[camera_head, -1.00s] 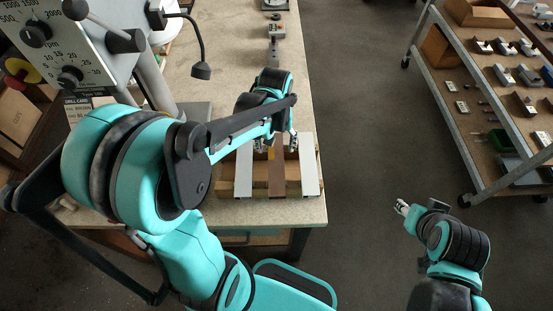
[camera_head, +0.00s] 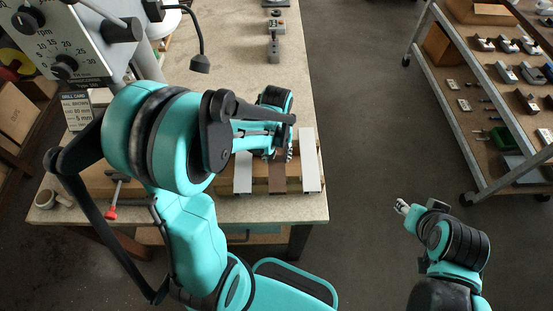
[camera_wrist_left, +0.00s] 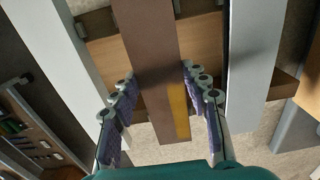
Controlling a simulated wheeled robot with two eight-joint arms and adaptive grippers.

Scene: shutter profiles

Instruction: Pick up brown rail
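In the left wrist view the brown rail (camera_wrist_left: 152,45), with a yellow mark, runs between the open fingers of my left gripper (camera_wrist_left: 158,82). Gaps show on both sides, so I see no grip. My right gripper (camera_head: 402,207) is away from the bench over the floor; its finger opening is too small to judge.
A drill press (camera_head: 70,40) and a bent lamp (camera_head: 200,62) stand at the left. A red-handled clamp (camera_head: 111,212) and a mug (camera_head: 53,199) are on the near left bench. A shelf cart (camera_head: 480,100) stands right. The floor between is clear.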

